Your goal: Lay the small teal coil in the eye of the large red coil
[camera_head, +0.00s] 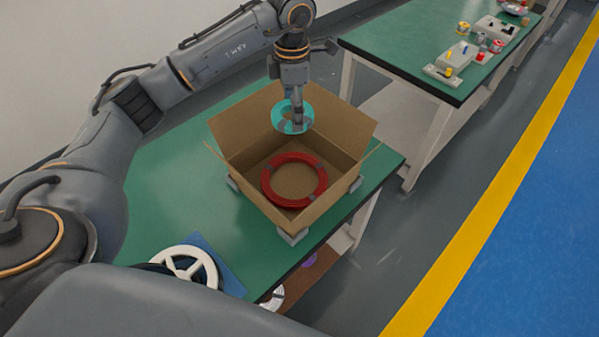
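The large red coil (267,188) lies flat on the floor of an open cardboard box (240,181), and bare cardboard shows through its eye. The small teal coil (281,122) hangs at my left gripper (298,123), above the back part of the box and higher than the red coil. The gripper points down, with its fingers at the teal coil's ring; the coil appears held by them. The exact finger contact is too small to see clearly. My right gripper is not in view.
The box stands on a green table (165,190) with its flaps spread open. A second green table (400,45) at the back right holds several small parts. The table left of the box is clear.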

